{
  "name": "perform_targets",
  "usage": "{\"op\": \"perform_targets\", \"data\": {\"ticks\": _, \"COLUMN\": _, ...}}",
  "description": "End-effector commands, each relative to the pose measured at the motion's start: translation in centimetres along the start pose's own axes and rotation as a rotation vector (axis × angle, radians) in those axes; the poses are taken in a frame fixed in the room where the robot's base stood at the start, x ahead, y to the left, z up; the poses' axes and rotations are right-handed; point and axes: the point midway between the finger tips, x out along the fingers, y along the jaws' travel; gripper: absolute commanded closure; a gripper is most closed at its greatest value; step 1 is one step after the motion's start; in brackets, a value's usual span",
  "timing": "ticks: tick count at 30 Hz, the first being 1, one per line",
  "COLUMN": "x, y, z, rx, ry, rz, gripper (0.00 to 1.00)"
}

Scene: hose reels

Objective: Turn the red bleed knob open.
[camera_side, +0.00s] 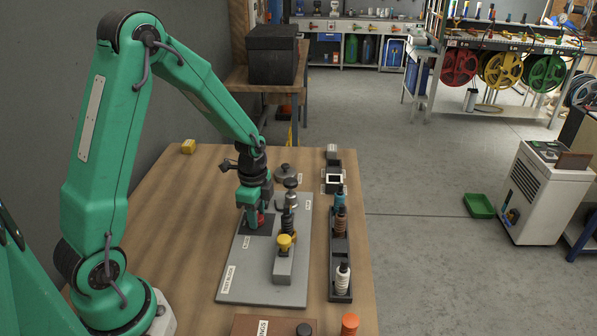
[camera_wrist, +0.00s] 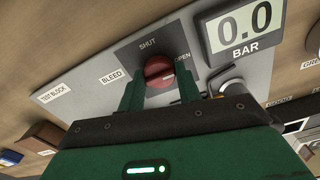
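The red bleed knob (camera_wrist: 158,70) sits on a dark square plate on the grey test block (camera_wrist: 82,92), between the labels SHUT above and OPEN at right. In the side view the knob (camera_side: 260,219) shows low beside my green finger. My gripper (camera_wrist: 159,85) is over the knob with its two fingers spread, one on each side. Only a very small gap, if any, shows between fingers and knob. The knob's exact pointing is hard to read. The display (camera_wrist: 241,24) reads 0.0 BAR.
On the block, a yellow knob (camera_side: 284,241) and a dark spring-like fitting (camera_side: 289,222) stand close to the right of my gripper. A black rack (camera_side: 341,254) with several bottle-like parts lies further right.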

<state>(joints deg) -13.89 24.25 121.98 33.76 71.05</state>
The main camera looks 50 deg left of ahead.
Motion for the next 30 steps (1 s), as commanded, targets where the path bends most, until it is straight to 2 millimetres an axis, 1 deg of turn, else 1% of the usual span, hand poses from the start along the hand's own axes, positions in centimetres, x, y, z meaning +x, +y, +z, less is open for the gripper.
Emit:
{"op": "perform_targets", "data": {"ticks": 1, "x": -0.1, "y": 0.0, "z": 0.0, "rx": 0.002, "ry": 0.000, "rz": -0.001, "gripper": 0.58}}
{"op": "perform_targets", "data": {"ticks": 3, "x": -0.1, "y": 0.0, "z": 0.0, "rx": 0.002, "ry": 0.000, "rz": -0.001, "gripper": 0.45}}
{"op": "perform_targets", "data": {"ticks": 12, "x": -0.1, "y": 0.0, "z": 0.0, "rx": 0.000, "ry": 0.000, "rz": 0.000, "gripper": 0.44}}
{"op": "perform_targets", "data": {"ticks": 17, "x": -0.5, "y": 0.0, "z": 0.0, "rx": 0.000, "ry": 0.000, "rz": -0.001, "gripper": 0.44}}
{"op": "perform_targets", "data": {"ticks": 23, "x": -2.0, "y": -0.1, "z": 0.0, "rx": 0.000, "ry": 0.001, "rz": -0.002, "gripper": 0.44}}
{"op": "perform_targets", "data": {"ticks": 30, "x": -5.0, "y": -0.1, "z": -0.1, "rx": 0.001, "ry": 0.002, "rz": -0.005, "gripper": 0.44}}
